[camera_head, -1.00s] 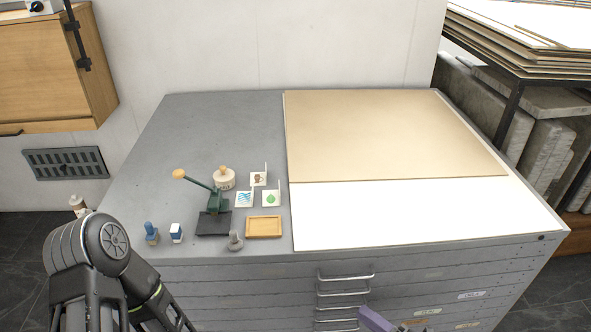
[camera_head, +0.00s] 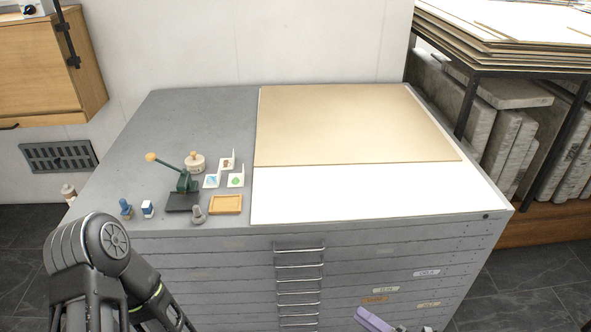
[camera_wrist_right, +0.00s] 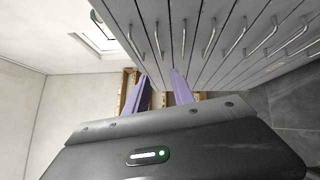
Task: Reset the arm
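My right gripper (camera_head: 374,320) shows as a purple finger at the bottom edge of the head view, in front of the cabinet's drawers. In the right wrist view the two purple fingers of this gripper (camera_wrist_right: 160,88) stand apart with nothing held between them. My left arm (camera_head: 95,265) is bent at the lower left of the head view. Its gripper is out of the picture.
A grey drawer cabinet (camera_head: 150,240) stands ahead, its handles facing me. On top are a green-levered press (camera_head: 184,188), small stamps, cards, a wooden tray (camera_head: 226,212) and large sheets (camera_head: 350,125). A rack with slabs (camera_head: 500,150) stands right. Dark floor (camera_head: 530,290) is clear at lower right.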

